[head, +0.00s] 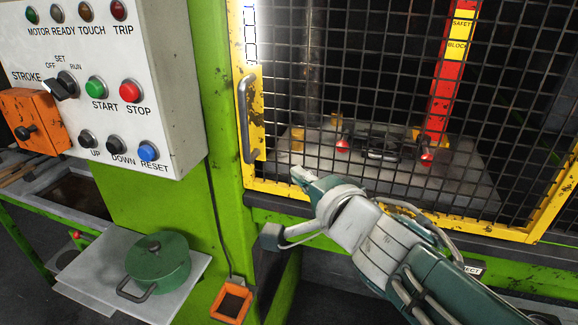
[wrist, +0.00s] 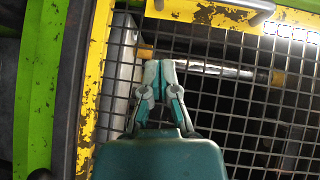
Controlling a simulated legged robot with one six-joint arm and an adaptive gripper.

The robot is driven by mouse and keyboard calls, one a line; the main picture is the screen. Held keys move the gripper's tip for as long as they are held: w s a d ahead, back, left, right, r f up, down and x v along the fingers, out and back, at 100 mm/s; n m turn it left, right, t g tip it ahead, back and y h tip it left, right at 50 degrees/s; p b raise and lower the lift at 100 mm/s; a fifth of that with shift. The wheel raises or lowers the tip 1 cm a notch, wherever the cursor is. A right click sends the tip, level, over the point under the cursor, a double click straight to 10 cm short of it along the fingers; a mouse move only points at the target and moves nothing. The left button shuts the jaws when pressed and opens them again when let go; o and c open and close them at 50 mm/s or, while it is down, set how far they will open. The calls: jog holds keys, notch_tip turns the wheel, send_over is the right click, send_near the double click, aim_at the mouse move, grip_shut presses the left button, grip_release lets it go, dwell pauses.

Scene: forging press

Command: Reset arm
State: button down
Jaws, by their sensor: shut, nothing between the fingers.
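My gripper (head: 302,176) is raised in front of the lower left part of the yellow-framed mesh guard (head: 251,118) of the press. In the wrist view my gripper (wrist: 160,66) has its two fingertips together, shut with nothing between them. The mesh lies behind the fingers in that view. I cannot tell whether the tips touch it. My arm comes in from the lower right of the head view.
A control panel (head: 180,110) with buttons and a selector is at upper left. A green lidded pot (head: 158,262) stands on a grey shelf (head: 100,262). A red post (head: 452,75) labelled safety block stands behind the mesh. A guard handle (head: 246,118) is left of my gripper.

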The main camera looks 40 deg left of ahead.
jog(key=w+d+f+t+h, duration=0.1)
jog(key=w+d+t+h, duration=0.15)
jog(key=d, duration=0.55)
jog(key=w+d+f+t+h, duration=0.15)
jog(key=d+h, duration=0.25)
jog(key=d, duration=0.4)
jog(key=w+d+f+t+h, duration=0.1)
jog(key=w+d+f+h, duration=0.15)
jog(key=d, duration=0.55)
jog(key=s+d+f+n+g+h, duration=0.2)
jog(key=s+d+f+g, duration=0.1)
jog(key=s+d, duration=0.3)
jog(key=s+d+f+n+g+h, duration=0.2)
jog(key=s+d+f, duration=0.4)
jog(key=d, duration=0.3)
jog(key=shift+s+d+f+g+h, duration=0.2)
jog(key=shift+d+f+g+h, duration=0.1)
jog(key=shift+g+h, duration=0.55)
